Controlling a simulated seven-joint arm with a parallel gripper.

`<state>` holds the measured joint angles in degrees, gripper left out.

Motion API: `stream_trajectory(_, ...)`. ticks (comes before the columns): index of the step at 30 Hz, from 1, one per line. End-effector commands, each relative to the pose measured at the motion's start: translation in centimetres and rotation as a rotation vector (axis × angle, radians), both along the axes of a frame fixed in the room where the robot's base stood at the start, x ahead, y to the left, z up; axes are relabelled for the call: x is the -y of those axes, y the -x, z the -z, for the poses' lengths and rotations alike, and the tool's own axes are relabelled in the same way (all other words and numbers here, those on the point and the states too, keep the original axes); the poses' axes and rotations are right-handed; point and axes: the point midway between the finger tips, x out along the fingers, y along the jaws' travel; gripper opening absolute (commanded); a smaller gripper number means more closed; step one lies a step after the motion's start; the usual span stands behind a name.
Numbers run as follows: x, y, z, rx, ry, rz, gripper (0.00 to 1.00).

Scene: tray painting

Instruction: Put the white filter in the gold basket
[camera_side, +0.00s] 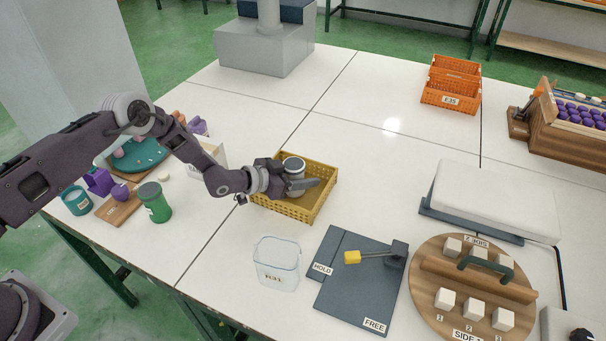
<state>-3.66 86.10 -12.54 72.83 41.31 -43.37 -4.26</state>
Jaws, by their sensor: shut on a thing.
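The white filter (293,166) is a short, pale cylinder with a lighter top. It is upright between the dark fingers of my gripper (294,177), which is shut on it. The gold basket (322,196) is a yellow, open-topped crate with perforated walls near the middle of the table. My gripper reaches in from the left over its left wall, and the filter is over or inside the basket's opening.
A clear tub (277,264) stands in front of the basket. A dark board (345,292) with a yellow-tipped lever lies at front right. A green jar (154,201) stands left, below my arm. Orange crates (452,82) stand at the back right. The table behind the basket is clear.

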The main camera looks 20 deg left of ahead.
Motion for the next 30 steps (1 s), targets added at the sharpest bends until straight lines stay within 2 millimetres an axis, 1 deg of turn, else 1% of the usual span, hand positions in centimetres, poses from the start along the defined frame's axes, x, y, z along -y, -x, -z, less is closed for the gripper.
stream_trajectory(1,0.0,0.0,0.1,0.000,0.000,0.000,0.55)
stream_trajectory(3,0.0,0.0,0.1,0.000,0.000,0.000,0.69)
stream_trajectory(4,0.0,0.0,0.1,0.000,0.000,0.000,0.73)
stream_trajectory(14,0.0,0.0,-0.2,0.000,0.000,0.000,0.73)
stream_trajectory(16,-0.3,0.4,-0.4,-0.001,-0.001,0.000,0.73)
stream_trajectory(20,-1.4,2.1,-1.2,-0.004,0.000,-0.001,0.73)
stream_trajectory(27,-4.5,6.6,-3.4,-0.003,0.000,-0.002,0.73)
stream_trajectory(30,-5.4,7.9,-4.1,-0.002,-0.001,-0.001,0.73)
